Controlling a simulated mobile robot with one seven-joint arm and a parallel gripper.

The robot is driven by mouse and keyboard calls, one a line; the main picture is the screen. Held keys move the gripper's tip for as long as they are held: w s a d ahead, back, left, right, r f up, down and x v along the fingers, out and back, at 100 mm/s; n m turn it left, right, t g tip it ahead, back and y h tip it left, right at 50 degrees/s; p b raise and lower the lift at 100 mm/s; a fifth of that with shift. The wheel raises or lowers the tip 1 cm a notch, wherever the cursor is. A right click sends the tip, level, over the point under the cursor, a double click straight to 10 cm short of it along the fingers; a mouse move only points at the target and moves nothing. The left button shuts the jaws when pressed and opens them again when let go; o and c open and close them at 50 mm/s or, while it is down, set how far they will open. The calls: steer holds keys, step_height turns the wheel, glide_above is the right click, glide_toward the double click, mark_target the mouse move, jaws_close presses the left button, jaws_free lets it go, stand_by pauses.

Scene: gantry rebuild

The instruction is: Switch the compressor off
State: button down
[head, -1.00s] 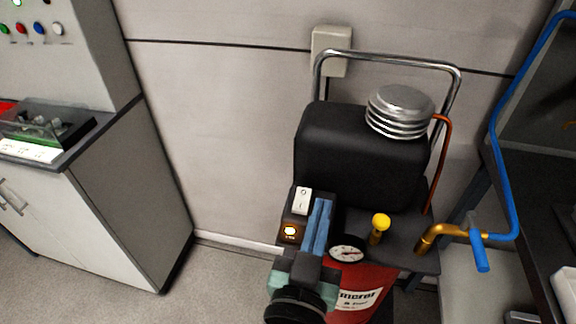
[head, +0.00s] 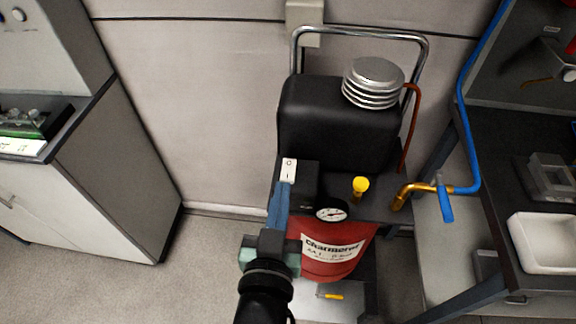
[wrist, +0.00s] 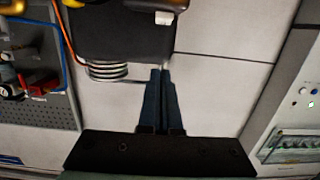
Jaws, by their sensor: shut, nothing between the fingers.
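The compressor has a black motor housing (head: 338,125) and a red tank (head: 325,262). Its white rocker switch (head: 288,169), marked O above and I below, sits on a dark box at the left front. I cannot tell which side is pressed. My gripper (head: 285,187) is shut and empty, its blue fingertips just below the switch in the head view; whether they touch is unclear. The fingers (wrist: 160,72) point towards the compressor's black housing (wrist: 122,32) in the wrist view. The box front below the switch is hidden behind my gripper.
A gauge (head: 331,211), a yellow knob (head: 361,187) and a brass valve with a blue lever (head: 445,204) are right of the switch. A chrome handle (head: 360,32) arches behind. A cabinet (head: 95,190) stands left, a bench with a white tray (head: 545,242) right.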

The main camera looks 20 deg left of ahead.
steer(key=p, duration=0.1)
glide_above(288, 174)
steer(key=s, duration=0.1)
steer(key=shift+d+f, duration=0.15)
steer(key=shift+f, duration=0.2)
steer(key=f, duration=0.3)
steer(key=shift+w+f, duration=0.25)
steer(key=shift+w, duration=0.05)
steer(key=shift+f, duration=0.35)
steer(key=shift+r, duration=0.1)
steer(key=shift+w+g+p, duration=0.1)
steer(key=shift+g+p, duration=0.2)
steer(key=shift+p, duration=0.45)
steer(key=g+p, duration=0.1)
steer(key=p, duration=0.1)
steer(key=shift+w+p, duration=0.15)
steer(key=shift+p, duration=0.2)
steer(key=shift+f+b, duration=0.4)
steer(key=shift+b, duration=0.15)
steer(key=r+p, duration=0.2)
steer(key=r, duration=0.1)
steer(key=r+p, duration=0.2)
steer(key=shift+w+a, duration=0.2)
steer(key=shift+w, duration=0.1)
steer(key=b+v, duration=0.2)
steer(key=v, duration=0.8)
steer(key=shift+a+r, duration=0.15)
steer(key=shift+r, duration=0.1)
